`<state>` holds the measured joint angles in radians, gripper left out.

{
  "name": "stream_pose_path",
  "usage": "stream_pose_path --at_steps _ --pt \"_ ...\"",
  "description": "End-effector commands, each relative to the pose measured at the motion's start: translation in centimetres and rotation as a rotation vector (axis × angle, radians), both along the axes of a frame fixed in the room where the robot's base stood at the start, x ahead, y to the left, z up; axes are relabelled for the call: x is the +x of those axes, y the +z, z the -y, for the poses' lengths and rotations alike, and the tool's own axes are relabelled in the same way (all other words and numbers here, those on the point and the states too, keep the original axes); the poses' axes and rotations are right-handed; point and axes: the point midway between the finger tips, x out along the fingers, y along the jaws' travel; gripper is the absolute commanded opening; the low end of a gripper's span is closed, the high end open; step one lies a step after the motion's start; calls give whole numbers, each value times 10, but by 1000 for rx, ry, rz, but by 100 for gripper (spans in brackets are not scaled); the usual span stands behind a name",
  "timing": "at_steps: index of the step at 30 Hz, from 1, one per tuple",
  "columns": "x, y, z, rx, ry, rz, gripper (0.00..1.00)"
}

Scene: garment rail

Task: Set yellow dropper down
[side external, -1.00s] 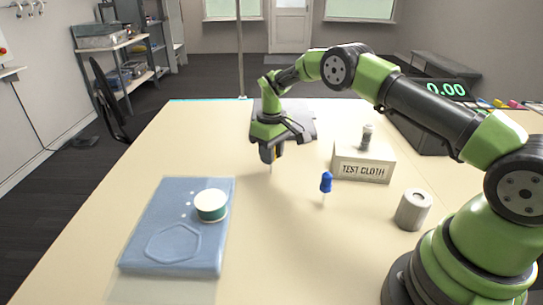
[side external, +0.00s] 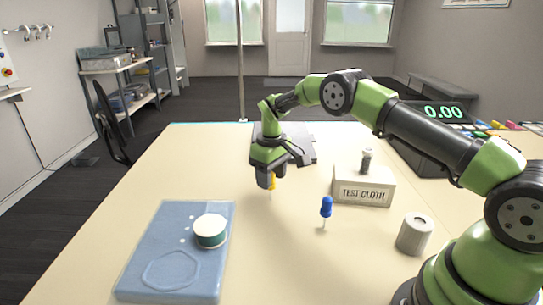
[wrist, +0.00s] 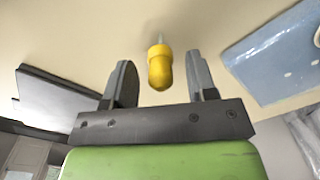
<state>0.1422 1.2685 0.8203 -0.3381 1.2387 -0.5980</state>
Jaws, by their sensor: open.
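The yellow dropper (wrist: 160,68) stands between the two fingers of my gripper (wrist: 161,82) in the wrist view, with a visible gap on each side. Its pale thin tip points away from my gripper toward the table. In the side view the yellow dropper (side external: 273,182) shows just beside my gripper's fingers (side external: 268,180), low over the table, and is partly hidden by them. My gripper is open. Whether the dropper's tip touches the table is too small to tell.
A blue dropper (side external: 326,207) stands upright to the right. A folded blue cloth (side external: 160,262) with a green-and-white round tin (side external: 210,231) lies at front left. A dark flat item (side external: 300,148) lies behind my gripper.

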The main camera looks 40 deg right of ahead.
Motion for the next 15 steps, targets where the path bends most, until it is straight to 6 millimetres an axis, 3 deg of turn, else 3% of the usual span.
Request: stream_pose_path --at_steps 9,15 --pt "1 70 1 -1 1 5 52" --pt "1 99 1 -1 0 3 52"
